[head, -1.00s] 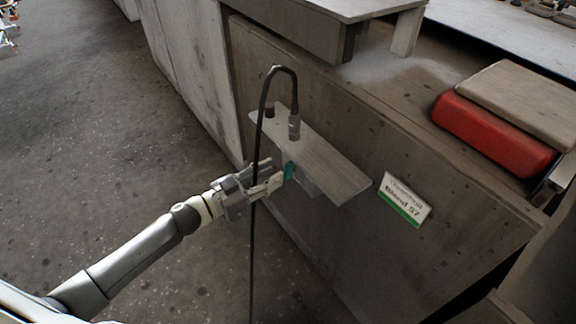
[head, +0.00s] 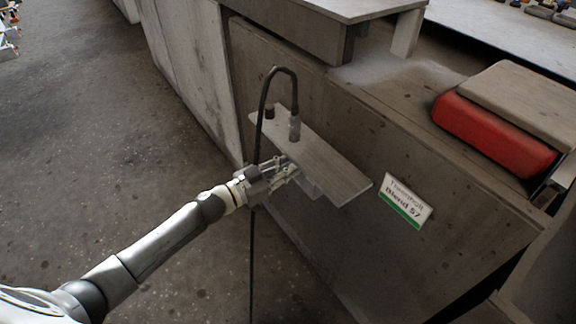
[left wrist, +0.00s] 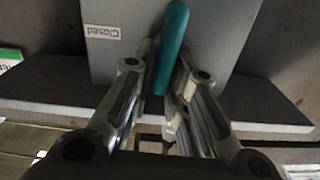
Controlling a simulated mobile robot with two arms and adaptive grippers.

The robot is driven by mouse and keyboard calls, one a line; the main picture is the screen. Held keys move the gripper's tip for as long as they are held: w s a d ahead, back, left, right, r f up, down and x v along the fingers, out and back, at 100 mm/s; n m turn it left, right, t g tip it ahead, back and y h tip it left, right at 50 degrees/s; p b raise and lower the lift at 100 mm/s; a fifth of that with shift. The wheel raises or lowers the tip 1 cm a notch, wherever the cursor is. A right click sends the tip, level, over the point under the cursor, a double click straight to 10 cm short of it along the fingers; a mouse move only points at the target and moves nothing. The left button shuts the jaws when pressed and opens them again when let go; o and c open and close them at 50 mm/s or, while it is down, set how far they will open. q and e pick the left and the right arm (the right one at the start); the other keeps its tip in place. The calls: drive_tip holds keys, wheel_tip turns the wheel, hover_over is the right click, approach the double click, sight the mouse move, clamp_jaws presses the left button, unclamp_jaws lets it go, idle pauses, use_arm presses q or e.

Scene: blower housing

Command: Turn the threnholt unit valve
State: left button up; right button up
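The threnholt unit is a grey box (left wrist: 115,55) under a grey shelf plate (head: 320,160) on the side of the workbench. In the head view the handle is hidden behind my gripper. My left gripper (head: 290,172) reaches under the plate's left edge. In the left wrist view its fingers (left wrist: 166,85) are close together on both sides of the handle and appear shut on it. My right gripper is not in view.
A black hose (head: 263,110) loops up from the plate and hangs down right by my left gripper. A sign reading "Threnholt Blend 57" (head: 405,200) is on the panel at the right. A red block (head: 495,135) lies on the bench.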

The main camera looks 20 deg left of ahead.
use_arm(q)
clamp_jaws()
drive_tip(key=shift+m, duration=0.3)
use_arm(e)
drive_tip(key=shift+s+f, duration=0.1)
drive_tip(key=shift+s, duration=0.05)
use_arm(q)
drive_tip(key=shift+s+d+m, duration=0.15)
drive_tip(key=shift+m, duration=0.35)
drive_tip(key=shift+s+d+f+m+b, duration=0.25)
drive_tip(key=shift+f+m+b, duration=0.2)
drive_tip(key=shift+m, duration=2.2)
drive_tip(key=shift+s+d+f+m+b, duration=0.2)
drive_tip(key=shift+d+f+m+b, duration=0.25)
drive_tip(key=shift+m, duration=2.15)
drive_tip(key=shift+s+d+f+m+b, duration=0.1)
drive_tip(key=shift+s+f+m+b, duration=0.3)
drive_tip(key=shift+m, duration=2.25)
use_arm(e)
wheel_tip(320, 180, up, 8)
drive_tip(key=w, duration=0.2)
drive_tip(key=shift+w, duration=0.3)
use_arm(q)
drive_tip(key=shift+w+f, duration=0.1)
drive_tip(key=shift+w, duration=0.1)
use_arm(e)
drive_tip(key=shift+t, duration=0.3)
